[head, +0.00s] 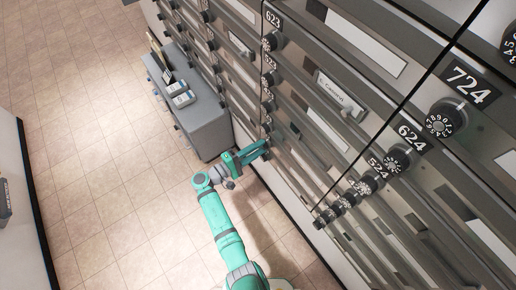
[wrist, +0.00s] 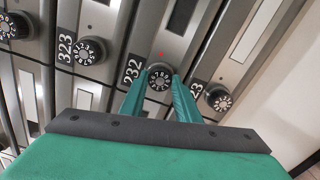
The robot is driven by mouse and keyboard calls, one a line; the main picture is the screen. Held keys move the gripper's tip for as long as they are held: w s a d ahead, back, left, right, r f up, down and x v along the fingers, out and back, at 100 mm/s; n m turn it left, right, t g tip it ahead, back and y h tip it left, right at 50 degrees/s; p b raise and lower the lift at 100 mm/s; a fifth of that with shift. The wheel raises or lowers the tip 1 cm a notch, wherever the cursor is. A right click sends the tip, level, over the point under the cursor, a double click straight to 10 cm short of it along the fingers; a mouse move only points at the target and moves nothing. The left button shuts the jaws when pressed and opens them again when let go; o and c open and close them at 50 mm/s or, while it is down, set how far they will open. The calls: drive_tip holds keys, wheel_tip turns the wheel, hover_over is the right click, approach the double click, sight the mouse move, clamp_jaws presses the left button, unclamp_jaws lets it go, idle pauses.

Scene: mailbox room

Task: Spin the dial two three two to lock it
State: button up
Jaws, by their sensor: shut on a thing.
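The dial of box 232 (wrist: 159,77) is a black round knob with white digits, in the middle of the wrist view, right of its 232 label (wrist: 132,71). A small red light shows just above it. My gripper (wrist: 158,86) has one green finger on each side of this dial and is shut on it. In the head view my gripper (head: 264,149) reaches the lower part of the mailbox wall from the left. There the fingers hide the dial, and I cannot read its label.
The 323 dial (wrist: 90,50) is left of the held dial, and another dial (wrist: 219,98) is close on the right, its label partly hidden. A grey cabinet (head: 205,125) with small boxes on top stands against the mailbox wall. The tiled floor (head: 110,170) is clear on the left.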

drive_tip(key=shift+f+m, duration=0.1)
drive_tip(key=shift+m, duration=9)
drive_tip(key=o, duration=1)
drive_tip(key=shift+o, duration=0.2)
drive_tip(key=v, duration=1)
drive_tip(key=shift+s+a, duration=0.25)
drive_tip(key=shift+a, duration=0.05)
